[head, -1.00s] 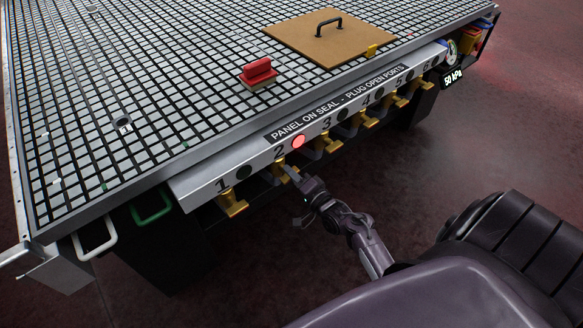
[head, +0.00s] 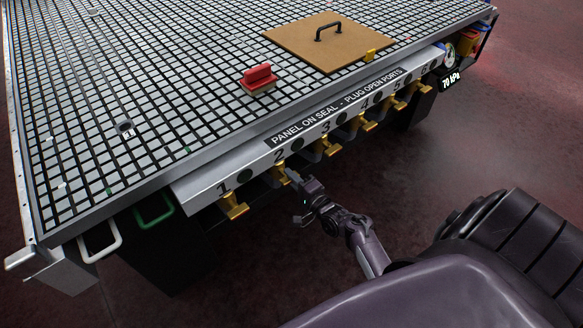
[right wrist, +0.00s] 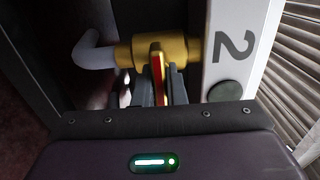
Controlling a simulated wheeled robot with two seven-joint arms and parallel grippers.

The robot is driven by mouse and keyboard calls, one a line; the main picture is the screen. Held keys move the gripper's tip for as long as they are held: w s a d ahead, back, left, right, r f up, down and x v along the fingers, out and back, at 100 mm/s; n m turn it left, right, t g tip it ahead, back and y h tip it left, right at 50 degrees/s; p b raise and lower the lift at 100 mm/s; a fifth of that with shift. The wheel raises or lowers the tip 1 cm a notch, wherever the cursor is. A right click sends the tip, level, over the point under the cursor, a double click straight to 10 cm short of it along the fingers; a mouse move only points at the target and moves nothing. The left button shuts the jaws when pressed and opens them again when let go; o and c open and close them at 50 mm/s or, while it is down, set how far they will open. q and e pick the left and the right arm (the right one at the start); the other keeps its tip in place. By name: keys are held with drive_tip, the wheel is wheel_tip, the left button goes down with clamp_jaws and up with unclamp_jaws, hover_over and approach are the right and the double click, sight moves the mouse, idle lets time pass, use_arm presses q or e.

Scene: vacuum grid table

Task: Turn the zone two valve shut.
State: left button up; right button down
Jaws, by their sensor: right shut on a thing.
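The zone two valve (head: 278,173) is a yellow valve under the table's front rail, below the printed 2. In the right wrist view its yellow body (right wrist: 188,50) joins a pale bent pipe, and its red-striped handle (right wrist: 157,76) stands crosswise to the pipe. My right gripper (head: 291,178) is at this valve; in the right wrist view its dark fingers (right wrist: 164,88) are shut on the handle and partly hide it. The zone two lamp (head: 297,144) is dark; it also shows dark green in the right wrist view (right wrist: 224,92). My left gripper is out of view.
The zone one valve (head: 233,206) is to the left and several like valves run to the right. The display (head: 451,78) reads 70 kPa. A brown panel (head: 290,45) with a black handle and a red-handled block (head: 258,79) sit on the grid table (head: 70,130).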

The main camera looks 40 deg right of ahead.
drive_tip(key=c, duration=1.5)
unclamp_jaws()
drive_tip(key=shift+s, duration=0.1)
drive_tip(key=s, duration=0.7)
drive_tip(key=shift+s+d, duration=0.3)
drive_tip(key=shift+d, duration=0.05)
